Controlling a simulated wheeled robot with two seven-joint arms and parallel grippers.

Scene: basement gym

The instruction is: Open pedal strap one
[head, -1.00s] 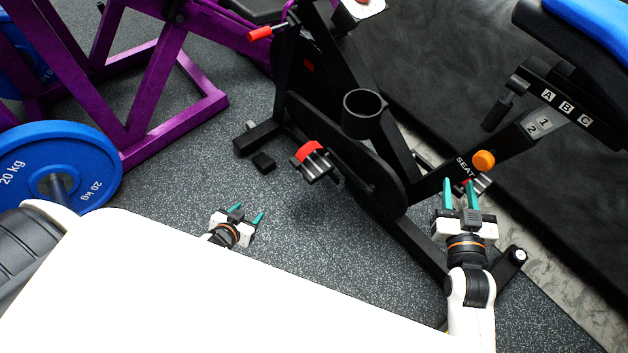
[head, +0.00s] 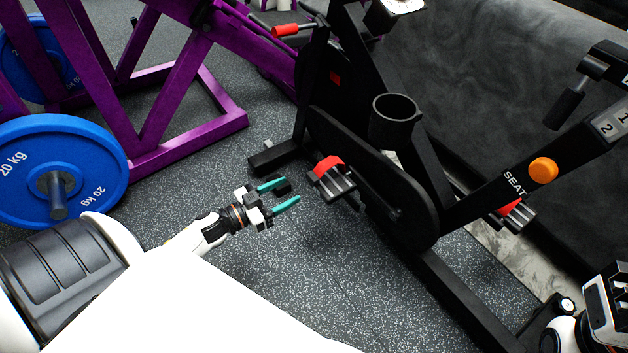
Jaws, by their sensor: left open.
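The near pedal (head: 334,182) of the black exercise bike is black with a red strap (head: 328,164) over its top. It sits at the end of its crank, left of the bike's frame. My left gripper (head: 283,195) is open and empty, its teal fingers pointing right toward this pedal with a gap between. A second pedal with a red strap (head: 510,207) shows on the bike's far side, partly hidden by the frame. My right gripper (head: 608,305) is at the lower right edge, cut off by the frame; its fingers cannot be made out.
The bike's frame (head: 455,295) and a black cup holder (head: 394,118) stand right of the pedal. A purple rack (head: 190,150) and a blue 20 kg plate (head: 95,150) are at left. Speckled floor (head: 320,265) is clear below the pedal.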

